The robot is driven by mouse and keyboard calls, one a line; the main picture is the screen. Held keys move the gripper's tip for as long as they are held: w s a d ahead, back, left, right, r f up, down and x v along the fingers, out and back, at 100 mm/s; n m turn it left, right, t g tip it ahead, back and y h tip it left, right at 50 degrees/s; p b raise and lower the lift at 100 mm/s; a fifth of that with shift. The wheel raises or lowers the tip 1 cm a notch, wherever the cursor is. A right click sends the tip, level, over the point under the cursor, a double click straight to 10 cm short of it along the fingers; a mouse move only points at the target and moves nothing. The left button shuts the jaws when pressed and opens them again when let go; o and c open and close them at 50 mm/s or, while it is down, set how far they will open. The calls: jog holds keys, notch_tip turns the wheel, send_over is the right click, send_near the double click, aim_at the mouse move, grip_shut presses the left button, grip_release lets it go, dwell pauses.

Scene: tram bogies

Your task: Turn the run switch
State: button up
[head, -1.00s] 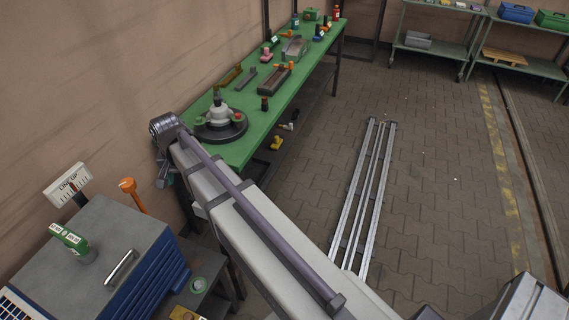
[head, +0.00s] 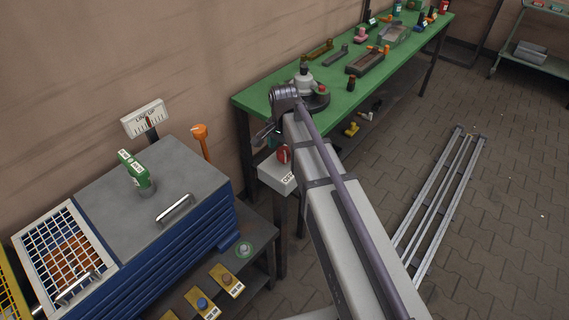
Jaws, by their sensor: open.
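A light grey box with a red round knob (head: 284,155) on it stands below the near end of the green bench. A small label (head: 289,178) is on the box's front, too small to read surely; it may be the run switch. My gripper (head: 263,134) is at the far end of my arm, small and partly hidden by the wrist. It is open, with nothing seen in it, above and slightly left of the red knob and apart from it.
A green bench (head: 348,98) with several parts stands behind. Yellow button plates (head: 227,281) sit low. Rails lie on the floor right.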

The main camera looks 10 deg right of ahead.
notch_tip(320, 180, down, 2)
jog(key=shift+f+b, duration=0.25)
jog(key=shift+b, duration=0.25)
jog(key=shift+r, duration=0.1)
jog(key=shift+r, duration=0.1)
jog(key=c, duration=0.9)
